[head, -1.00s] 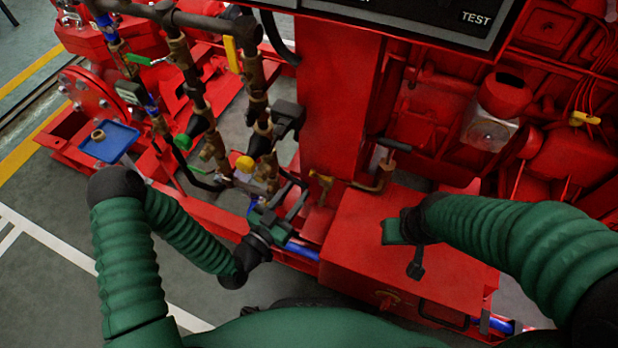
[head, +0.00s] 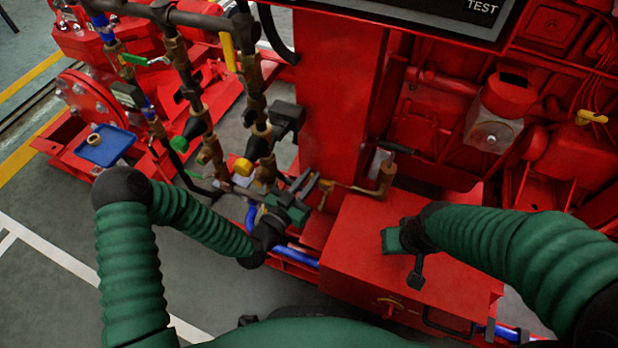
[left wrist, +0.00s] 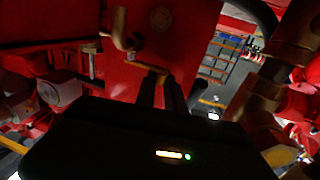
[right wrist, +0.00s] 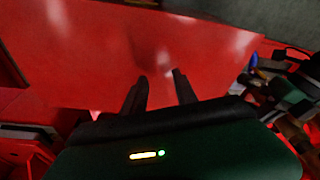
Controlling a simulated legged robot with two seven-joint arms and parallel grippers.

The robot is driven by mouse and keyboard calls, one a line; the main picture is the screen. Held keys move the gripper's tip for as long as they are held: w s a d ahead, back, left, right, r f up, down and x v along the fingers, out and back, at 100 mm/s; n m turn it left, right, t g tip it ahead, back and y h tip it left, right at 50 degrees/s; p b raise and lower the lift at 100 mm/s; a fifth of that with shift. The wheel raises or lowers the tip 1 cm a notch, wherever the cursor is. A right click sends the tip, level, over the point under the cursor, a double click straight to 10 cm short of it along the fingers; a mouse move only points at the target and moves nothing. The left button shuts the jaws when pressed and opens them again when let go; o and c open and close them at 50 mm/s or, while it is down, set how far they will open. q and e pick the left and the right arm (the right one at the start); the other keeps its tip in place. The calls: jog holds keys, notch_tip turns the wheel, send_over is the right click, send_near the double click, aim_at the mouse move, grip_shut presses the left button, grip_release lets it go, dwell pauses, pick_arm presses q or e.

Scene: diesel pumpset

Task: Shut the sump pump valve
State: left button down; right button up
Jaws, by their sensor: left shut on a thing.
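A brass valve with a small lever handle (head: 326,188) sits on a brass pipe elbow (head: 385,180) above the red box, beside the red column. I take it to be the sump pump valve; no label is readable. My left gripper (head: 308,183) is at the handle's left end. In the left wrist view its dark fingers (left wrist: 162,85) are close together, with the brass handle (left wrist: 150,68) at their tips. The exact grip is dark. My right gripper (right wrist: 160,82) is open and empty above the red box (right wrist: 190,50); the head view shows it there too.
Brass pipes with a yellow lever (head: 229,52) and a green lever (head: 147,60) stand left of the red column (head: 335,90). A yellow knob (head: 243,167) is near my left wrist. A blue tray (head: 104,147) lies farther left. The floor at left is clear.

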pick_arm(q)
jog(key=shift+w+m+g+h, duration=0.25)
jog(key=shift+m+g+h, duration=0.15)
jog(key=shift+m+h, duration=0.15)
pick_arm(e)
jog(key=shift+r, duration=0.1)
pick_arm(q)
jog(key=c, duration=1.4)
grip_release()
